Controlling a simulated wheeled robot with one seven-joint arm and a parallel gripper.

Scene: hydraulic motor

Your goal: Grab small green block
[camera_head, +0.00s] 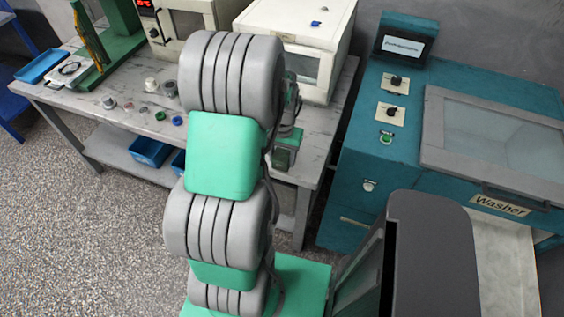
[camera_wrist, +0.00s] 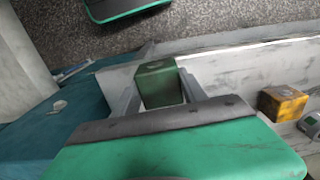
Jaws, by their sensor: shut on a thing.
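A small green block (camera_wrist: 158,84) sits between the two fingers of my gripper (camera_wrist: 160,92) in the wrist view. The fingers press on its two sides, so my gripper is shut on it. My arm hides much of my gripper there. I cannot tell whether the block touches the table or hangs at its front edge.
A yellow-orange block (camera_wrist: 283,103) is on the table in the wrist view. The teal washer (camera_head: 361,187) stands close right of the table (camera_head: 92,112). A white machine (camera_head: 296,23) stands behind my arm. Small parts and a blue tray (camera_head: 40,65) lie further left.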

